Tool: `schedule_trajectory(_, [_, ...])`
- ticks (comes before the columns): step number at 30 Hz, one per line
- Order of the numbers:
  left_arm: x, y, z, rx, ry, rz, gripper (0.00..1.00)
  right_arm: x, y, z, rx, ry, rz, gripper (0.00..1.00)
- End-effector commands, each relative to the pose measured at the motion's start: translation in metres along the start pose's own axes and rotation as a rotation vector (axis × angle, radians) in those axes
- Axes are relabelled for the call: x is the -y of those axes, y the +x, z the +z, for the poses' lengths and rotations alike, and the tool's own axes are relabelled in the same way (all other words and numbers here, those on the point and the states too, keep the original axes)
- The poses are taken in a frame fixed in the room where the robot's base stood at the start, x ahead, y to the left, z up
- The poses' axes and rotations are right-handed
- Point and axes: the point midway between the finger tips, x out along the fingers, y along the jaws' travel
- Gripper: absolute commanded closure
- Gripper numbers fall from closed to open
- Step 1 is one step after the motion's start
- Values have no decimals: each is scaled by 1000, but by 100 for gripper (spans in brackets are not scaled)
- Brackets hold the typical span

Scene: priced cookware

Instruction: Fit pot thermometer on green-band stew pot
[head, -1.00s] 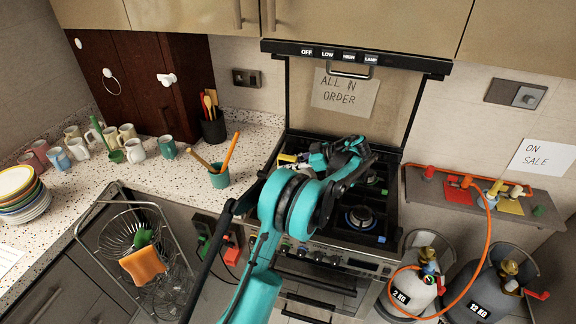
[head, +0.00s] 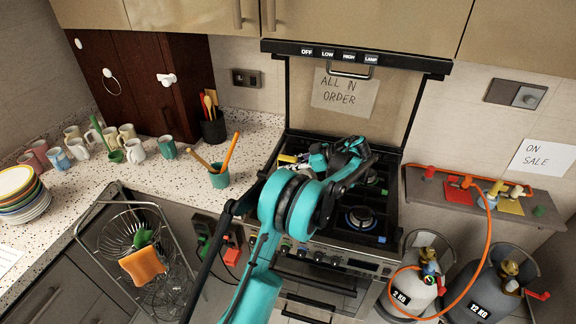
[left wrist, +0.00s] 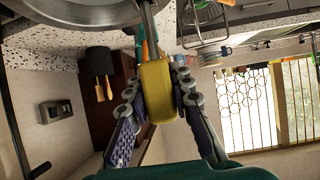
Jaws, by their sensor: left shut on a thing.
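My left gripper (left wrist: 157,85) is shut on a yellow piece (left wrist: 157,95) with a thin metal stem, likely the pot thermometer; it shows large in the left wrist view. The stem points toward the top of that view, beside a grey metal round rim (left wrist: 85,12), which looks like part of a pot. No green band shows there, so I cannot tell which pot it is, or whether stem and rim touch. In the head view my left arm reaches over the back left of the stove (head: 387,213) and hides much of that area. My right gripper is out of view.
A teal cup with utensils (head: 219,179) stands on the counter left of the stove. Several mugs and a plate stack (head: 22,205) stand further left. A wire dish rack (head: 118,217) is in front. Gas cylinders (head: 412,288) and an orange hose (head: 486,250) are at right.

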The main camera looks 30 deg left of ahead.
Motion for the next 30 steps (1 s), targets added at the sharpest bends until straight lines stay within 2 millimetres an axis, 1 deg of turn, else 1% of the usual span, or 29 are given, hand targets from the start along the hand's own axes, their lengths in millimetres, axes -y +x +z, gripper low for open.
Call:
schedule_trajectory(18, [0, 15, 28, 0, 0, 0, 100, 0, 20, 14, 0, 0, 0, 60])
schedule_trajectory(30, [0, 15, 28, 0, 0, 0, 100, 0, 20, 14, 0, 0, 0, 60])
